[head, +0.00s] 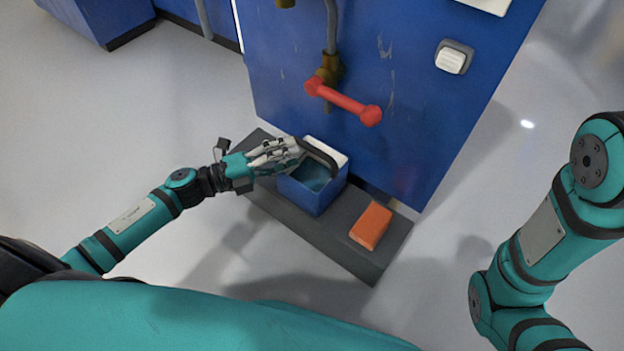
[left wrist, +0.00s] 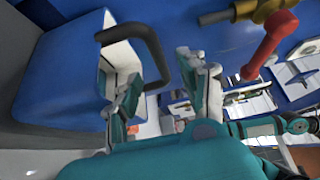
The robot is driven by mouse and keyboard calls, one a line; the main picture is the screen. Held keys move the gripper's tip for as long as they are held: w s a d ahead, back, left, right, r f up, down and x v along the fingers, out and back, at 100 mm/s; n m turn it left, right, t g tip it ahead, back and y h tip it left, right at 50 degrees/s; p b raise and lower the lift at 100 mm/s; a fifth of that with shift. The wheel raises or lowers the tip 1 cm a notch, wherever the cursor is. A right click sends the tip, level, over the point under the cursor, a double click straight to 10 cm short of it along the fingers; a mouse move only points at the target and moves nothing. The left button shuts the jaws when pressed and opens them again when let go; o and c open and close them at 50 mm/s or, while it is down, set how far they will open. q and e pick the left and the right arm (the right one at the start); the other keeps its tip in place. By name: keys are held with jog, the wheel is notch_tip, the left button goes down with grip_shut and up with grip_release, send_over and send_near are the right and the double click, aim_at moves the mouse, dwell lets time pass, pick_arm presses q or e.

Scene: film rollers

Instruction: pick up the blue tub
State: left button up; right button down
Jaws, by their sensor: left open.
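The blue tub (head: 314,190) stands on a dark grey ledge, with a white inner wall and a dark handle (head: 319,155) raised over its top. My left gripper (head: 297,150) is open at the tub's left rim, close to the handle. In the left wrist view the tub (left wrist: 62,75) fills the left side. The handle (left wrist: 152,42) curves into the space between the open fingers of my left gripper (left wrist: 160,68); I cannot tell whether they touch it. My right arm shows at the right of the head view, but its gripper is out of view.
An orange block (head: 371,226) lies on the grey ledge (head: 335,238) right of the tub. A blue cabinet panel (head: 400,100) rises behind, with a red-handled lever (head: 343,101) above the tub and a white switch (head: 452,60). Pale floor is open around the ledge.

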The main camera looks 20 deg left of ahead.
aim_at(308, 150)
pick_arm(q)
jog(key=b+x, duration=0.2)
jog(key=x, duration=0.4)
jog(key=shift+a, duration=0.1)
grip_shut()
dwell(0.3)
